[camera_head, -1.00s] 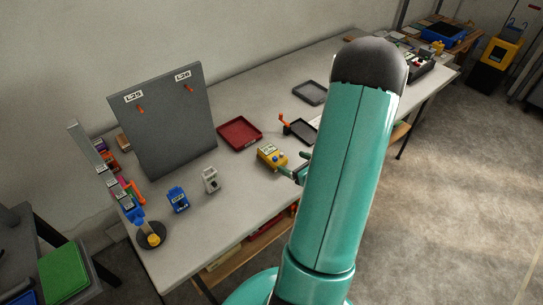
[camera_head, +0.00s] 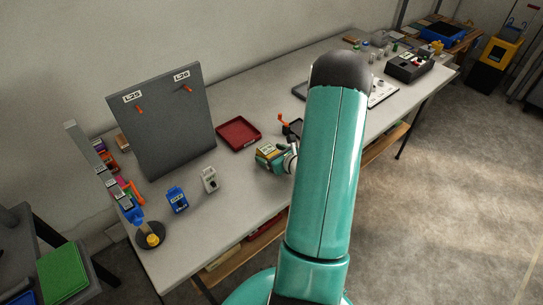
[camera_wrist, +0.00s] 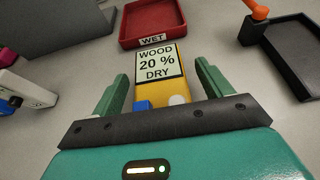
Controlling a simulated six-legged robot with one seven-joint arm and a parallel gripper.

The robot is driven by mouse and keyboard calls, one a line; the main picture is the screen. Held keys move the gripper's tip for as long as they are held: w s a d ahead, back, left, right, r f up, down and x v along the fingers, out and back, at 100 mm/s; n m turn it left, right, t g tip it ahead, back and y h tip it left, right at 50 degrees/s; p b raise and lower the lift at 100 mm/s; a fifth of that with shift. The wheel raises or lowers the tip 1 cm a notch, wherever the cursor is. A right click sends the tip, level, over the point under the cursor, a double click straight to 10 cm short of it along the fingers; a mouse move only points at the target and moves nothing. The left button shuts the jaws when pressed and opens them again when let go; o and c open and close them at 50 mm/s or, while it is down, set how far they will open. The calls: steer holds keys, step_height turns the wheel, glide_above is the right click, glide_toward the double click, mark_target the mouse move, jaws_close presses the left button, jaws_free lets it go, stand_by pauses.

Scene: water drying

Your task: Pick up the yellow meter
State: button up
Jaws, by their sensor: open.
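The yellow meter (camera_head: 268,152) lies on the grey table in front of the red tray. In the wrist view the meter (camera_wrist: 175,84) carries a label reading "WOOD 20 % DRY" and has a blue part at its near end. My gripper (camera_wrist: 160,85) is open, with one green finger on each side of the meter's near part. Gaps show between the fingers and the meter's sides, more clearly on the left. In the head view my gripper (camera_head: 273,160) is at the meter and partly hides it; my arm covers the table to its right.
The red tray (camera_head: 257,141), labelled "WET" in the wrist view, lies behind the meter. A dark tray (camera_wrist: 300,62) with an orange-ended piece (camera_wrist: 257,10) is at the right. A white device (camera_head: 210,180) and a blue device (camera_head: 177,199) stand to the left. A grey panel (camera_head: 165,125) stands behind them.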

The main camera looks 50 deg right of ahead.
steer(key=c, duration=1.3)
steer(key=shift+r, duration=0.15)
